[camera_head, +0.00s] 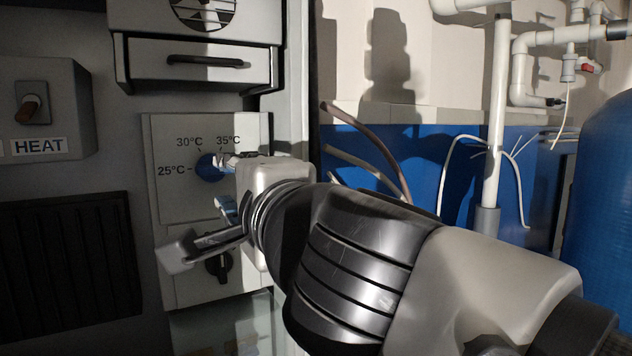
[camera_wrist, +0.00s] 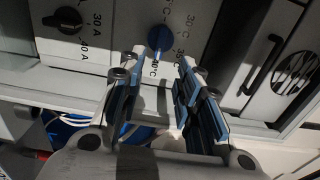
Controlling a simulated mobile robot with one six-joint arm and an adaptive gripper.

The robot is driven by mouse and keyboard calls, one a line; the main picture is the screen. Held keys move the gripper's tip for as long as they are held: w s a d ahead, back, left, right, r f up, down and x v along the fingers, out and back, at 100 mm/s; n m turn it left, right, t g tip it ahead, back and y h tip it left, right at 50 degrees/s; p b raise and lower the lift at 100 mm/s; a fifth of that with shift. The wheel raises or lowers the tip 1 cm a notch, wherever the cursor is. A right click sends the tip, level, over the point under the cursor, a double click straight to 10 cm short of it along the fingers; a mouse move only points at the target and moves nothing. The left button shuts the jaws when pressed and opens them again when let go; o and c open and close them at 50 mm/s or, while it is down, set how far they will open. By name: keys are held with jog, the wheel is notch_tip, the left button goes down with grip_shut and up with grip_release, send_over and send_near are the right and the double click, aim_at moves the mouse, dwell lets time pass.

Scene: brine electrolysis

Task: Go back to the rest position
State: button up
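My gripper (camera_head: 226,187) is in front of a light grey temperature panel (camera_head: 180,215) in the head view. A blue round knob (camera_head: 208,167) sits on this panel, with 25, 30 and 35 °C marks around it. The gripper covers part of the knob's right side and the dial. In the wrist view my gripper (camera_wrist: 160,62) has its two blue-padded fingers apart with nothing held between them. The blue knob (camera_wrist: 160,37) is just beyond the fingertips and looks apart from them. Its exact setting is not clear.
A black knob (camera_head: 219,266) sits lower on the panel, partly behind my gripper. A HEAT switch (camera_head: 33,103) is at the left. A drawer with a black handle (camera_head: 205,62) juts out above. White pipes (camera_head: 495,120) and a blue tank (camera_head: 603,190) stand at the right.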

jog(key=s+d+f+n+g+h+b, duration=0.1)
jog(key=s+d+f+n+g, duration=0.2)
jog(key=f, duration=0.4)
jog(key=s+d+f+n+g, duration=0.1)
jog(key=s+d+f+n, duration=0.2)
jog(key=f, duration=0.4)
jog(key=s+d+f+n+g+h+b, duration=0.1)
jog(key=d+f+n, duration=0.2)
jog(key=f+n, duration=0.35)
jog(key=s+d+f+g+h, duration=0.2)
jog(key=s+d+f, duration=0.3)
jog(key=d+f, duration=0.3)
jog(key=s+d+f+g+h, duration=0.3)
jog(key=s+d+f+h, duration=0.2)
jog(key=d+f, duration=0.3)
notch_tip(320, 180, down, 2)
jog(key=shift+s+f+m+g+h, duration=0.1)
jog(key=shift+s+m+g+h, duration=0.25)
jog(key=shift+s, duration=0.2)
jog(key=shift+d, duration=0.1)
